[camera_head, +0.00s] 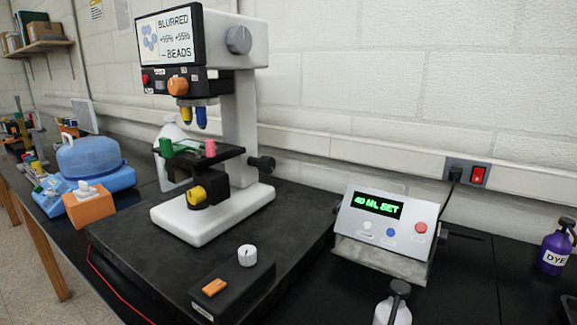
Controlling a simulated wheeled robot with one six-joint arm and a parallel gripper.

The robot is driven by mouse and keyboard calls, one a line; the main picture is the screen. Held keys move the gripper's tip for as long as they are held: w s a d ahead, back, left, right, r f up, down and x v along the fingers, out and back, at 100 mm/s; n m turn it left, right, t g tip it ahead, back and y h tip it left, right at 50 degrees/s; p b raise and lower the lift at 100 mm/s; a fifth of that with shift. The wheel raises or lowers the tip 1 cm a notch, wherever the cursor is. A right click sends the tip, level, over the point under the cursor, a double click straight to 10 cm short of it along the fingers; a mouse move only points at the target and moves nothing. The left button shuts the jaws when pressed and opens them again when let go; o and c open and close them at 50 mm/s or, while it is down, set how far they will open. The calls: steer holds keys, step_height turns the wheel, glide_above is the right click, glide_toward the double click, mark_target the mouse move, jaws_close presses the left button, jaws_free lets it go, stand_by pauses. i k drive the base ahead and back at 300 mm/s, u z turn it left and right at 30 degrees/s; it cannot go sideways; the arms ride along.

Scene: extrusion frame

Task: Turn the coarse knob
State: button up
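A white microscope (240,105) stands on a dark slab on the bench. No knob has a readable "coarse" label. A black knob (262,164) sticks out at the right of its column, level with the stage. A large grey knob (239,40) is on the side of its head, and an orange knob (178,85) is on the head's front. A white knob (247,255) stands on a low black control box (232,285) in front. The microscope's screen (169,38) reads "BLURRED", "+55% +55%" and "BEADS". My gripper is not in view.
A silver device (387,228) reading "40 ML SET" stands to the right. A white bottle (392,310) is at the front edge, and a purple dye bottle (554,250) at far right. An orange tissue box (90,208) is left. The slab right of the microscope is clear.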

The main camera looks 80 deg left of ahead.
mark_target(266, 164)
steer(key=u, duration=2.5)
steer(key=k, duration=1.3)
steer(key=u, duration=0.7)
steer(key=i, duration=1.5)
steer(key=z, duration=0.55)
steer(key=i, duration=0.65)
steer(key=z, duration=0.55)
